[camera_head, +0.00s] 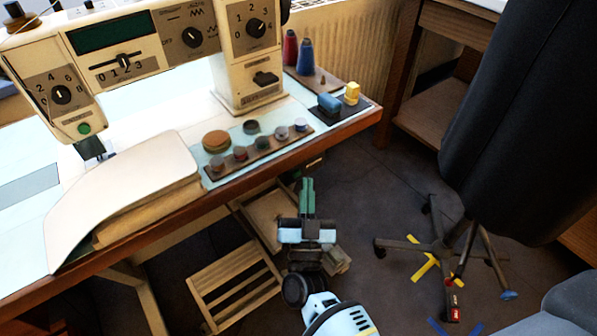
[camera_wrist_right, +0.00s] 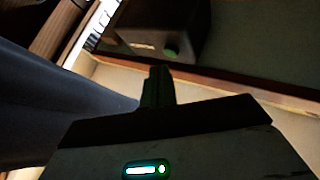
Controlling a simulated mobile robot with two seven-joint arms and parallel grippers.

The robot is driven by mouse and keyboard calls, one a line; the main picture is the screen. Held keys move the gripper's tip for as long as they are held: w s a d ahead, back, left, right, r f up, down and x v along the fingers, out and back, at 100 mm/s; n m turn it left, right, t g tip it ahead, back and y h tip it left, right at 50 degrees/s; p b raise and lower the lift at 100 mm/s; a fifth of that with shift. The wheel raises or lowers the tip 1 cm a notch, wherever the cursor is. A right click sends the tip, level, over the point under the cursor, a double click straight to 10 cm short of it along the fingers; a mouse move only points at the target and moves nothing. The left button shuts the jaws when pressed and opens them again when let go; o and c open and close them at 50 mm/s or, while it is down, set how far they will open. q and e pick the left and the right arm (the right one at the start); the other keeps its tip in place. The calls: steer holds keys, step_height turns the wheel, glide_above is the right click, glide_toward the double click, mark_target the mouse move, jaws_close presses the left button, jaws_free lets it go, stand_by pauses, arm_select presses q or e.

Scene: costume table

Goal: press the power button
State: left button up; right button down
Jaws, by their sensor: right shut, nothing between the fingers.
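A cream sewing machine (camera_head: 145,45) stands on the table, with dials, a dark display and a black rocker switch (camera_head: 265,78) low on its right column. I cannot tell which one is the power button. My right gripper (camera_head: 307,186) is shut and empty, in front of and below the table's front edge, apart from the machine. In the right wrist view its shut fingers (camera_wrist_right: 157,80) point toward a dark box (camera_wrist_right: 160,32) with a round green spot (camera_wrist_right: 172,50). My left gripper is out of view.
A wooden slatted crate (camera_head: 235,285) is below the table. A dark office chair (camera_head: 520,120) stands at right, with grey floor between.

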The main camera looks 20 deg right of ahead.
steer(key=shift+s+d, duration=0.1)
steer(key=shift+s, duration=0.2)
steer(key=s+p, duration=0.1)
steer(key=s+d+p, duration=0.1)
steer(key=s, duration=0.1)
steer(key=s+d+p, duration=0.1)
steer(key=s, duration=0.1)
steer(key=shift+s, duration=0.2)
stand_by(0.3)
stand_by(0.4)
